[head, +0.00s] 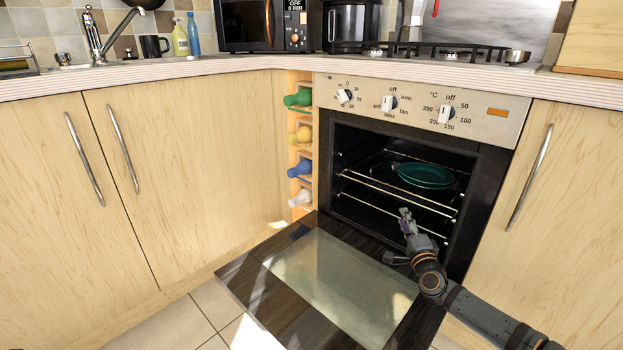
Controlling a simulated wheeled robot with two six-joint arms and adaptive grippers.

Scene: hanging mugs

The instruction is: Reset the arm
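My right gripper (406,218) is in front of the open oven, above the lowered oven door (335,280). Its arm comes in from the lower right. The gripper is small and seen from behind, so I cannot tell whether its fingers are apart; I see nothing held in it. My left gripper is not in view.
The oven (420,135) stands open, with a green dish (425,175) on its rack. The lowered door juts out over the tiled floor (185,325). Cabinets (185,180) flank it. A bottle rack (299,145) is left of the oven. A dark mug (154,47) stands on the counter.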

